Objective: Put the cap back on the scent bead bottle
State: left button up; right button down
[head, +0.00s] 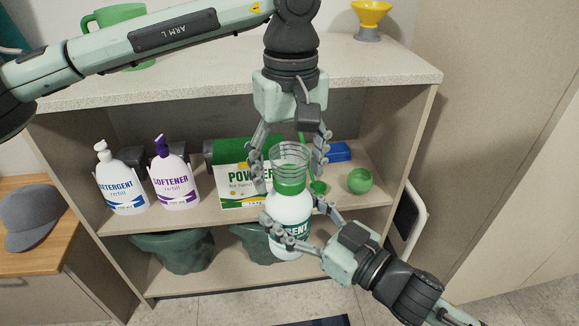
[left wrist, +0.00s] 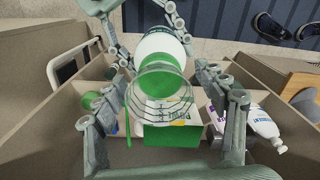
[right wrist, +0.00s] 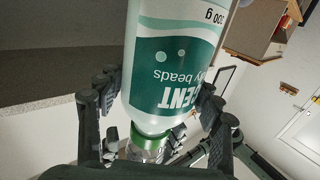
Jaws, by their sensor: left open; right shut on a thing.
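The scent bead bottle (head: 290,208) is white with a green neck (head: 290,186) and stands roughly upright in front of the shelf unit. My right gripper (head: 294,220) is shut around its body; the label shows close up in the right wrist view (right wrist: 170,75). The clear ribbed cap (head: 291,155) is at the top of the green neck; it also shows in the left wrist view (left wrist: 160,108). I cannot tell whether it is fully seated. My left gripper (head: 292,176) points down from above, open, with its fingers on both sides of the cap.
A detergent bottle (head: 121,183), a softener bottle (head: 174,178), a powder box (head: 238,195) and a green ball (head: 360,181) stand on the shelf behind. Dark green bins (head: 174,252) sit below. A yellow funnel (head: 370,14) and green mug (head: 113,17) are on top.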

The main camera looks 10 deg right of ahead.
aim_at(290, 144)
pick_arm(q)
jog(key=shift+r, duration=2.2)
jog(key=shift+c, duration=0.2)
jog(key=n, duration=0.2)
jog(key=r+n, duration=0.1)
jog(key=n, duration=0.1)
jog(key=shift+n, duration=0.4)
jog(key=n, duration=0.4)
jog(key=shift+r+n, duration=0.4)
jog(key=n, duration=0.2)
jog(key=r+n, duration=0.1)
jog(key=n, duration=0.1)
jog(key=shift+n, duration=0.4)
jog(key=n, duration=0.5)
jog(key=shift+r, duration=0.35)
jog(key=shift+f, duration=0.1)
jog(key=shift+f, duration=3.95)
